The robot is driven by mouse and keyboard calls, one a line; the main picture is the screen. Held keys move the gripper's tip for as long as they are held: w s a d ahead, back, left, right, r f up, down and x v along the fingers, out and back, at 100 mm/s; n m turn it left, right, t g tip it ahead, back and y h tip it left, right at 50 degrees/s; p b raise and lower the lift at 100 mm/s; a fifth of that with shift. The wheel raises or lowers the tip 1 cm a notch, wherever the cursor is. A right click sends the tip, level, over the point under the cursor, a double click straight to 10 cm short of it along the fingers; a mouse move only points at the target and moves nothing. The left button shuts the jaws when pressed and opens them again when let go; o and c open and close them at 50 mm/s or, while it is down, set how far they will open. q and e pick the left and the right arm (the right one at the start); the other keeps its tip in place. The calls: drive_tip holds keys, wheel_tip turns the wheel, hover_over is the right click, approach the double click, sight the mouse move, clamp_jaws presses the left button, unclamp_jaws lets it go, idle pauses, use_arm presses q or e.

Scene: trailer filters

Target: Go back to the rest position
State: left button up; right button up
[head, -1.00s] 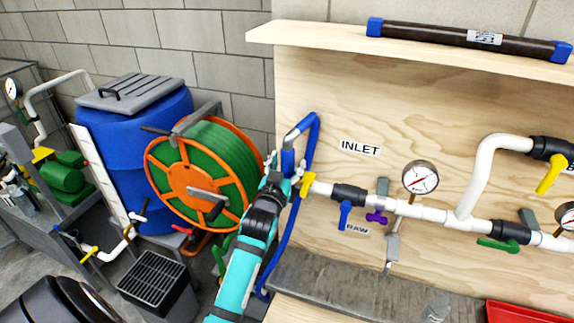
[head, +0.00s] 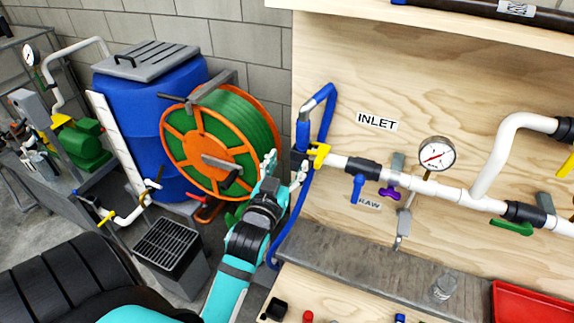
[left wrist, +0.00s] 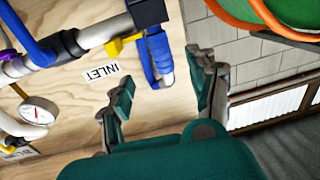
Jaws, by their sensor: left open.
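My left gripper (head: 283,168) is open in the head view, at the left end of the inlet pipe, next to the blue hose (head: 292,216). In the left wrist view its two fingers (left wrist: 162,98) stand apart with nothing between them. The blue hose end (left wrist: 158,55) with its white tip shows beyond the fingers, apart from them. The yellow-handled valve (head: 319,155) sits at the pipe's left end, just right of the gripper. My right gripper is not in view.
The orange and green hose reel (head: 207,163) and blue barrel (head: 150,110) stand left of my arm. The wooden panel carries white pipes (head: 448,194), a gauge (head: 437,154) and valves. A black grated box (head: 168,247) is on the floor. A red tray (head: 530,304) is at lower right.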

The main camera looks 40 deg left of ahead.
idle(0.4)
use_arm(q)
drive_tip(key=w+d+f+m+g+h+b, duration=0.1)
drive_tip(key=d+f+g+h, duration=0.15)
drive_tip(key=f, duration=0.95)
drive_tip(key=d+f+m+g+h+b, duration=0.15)
drive_tip(key=d+f, duration=0.25)
drive_tip(key=f, duration=0.8)
drive_tip(key=s+d+f+g+h, duration=0.1)
drive_tip(key=s+d+f+g, duration=0.15)
drive_tip(key=f, duration=0.65)
drive_tip(key=s+d+f+g, duration=0.1)
drive_tip(key=s+f, duration=0.3)
drive_tip(key=f, duration=0.4)
drive_tip(key=s+d+f+m+g+h+b, duration=0.1)
drive_tip(key=s+f+g, duration=0.1)
drive_tip(key=s+f, duration=0.7)
drive_tip(key=s+d+f+m+g+b, duration=0.2)
drive_tip(key=s+f+g, duration=0.1)
drive_tip(key=s+f, duration=0.65)
drive_tip(key=s+a+f+g, duration=0.1)
drive_tip(key=s+f+g, duration=0.1)
drive_tip(key=s, duration=0.6)
drive_tip(key=s+a+f+g, duration=0.1)
drive_tip(key=s+a+f, duration=0.1)
drive_tip(key=s+f, duration=0.3)
drive_tip(key=s, duration=0.3)
drive_tip(key=shift+s+f+g+b, duration=0.3)
drive_tip(key=shift+s+g+b, duration=0.05)
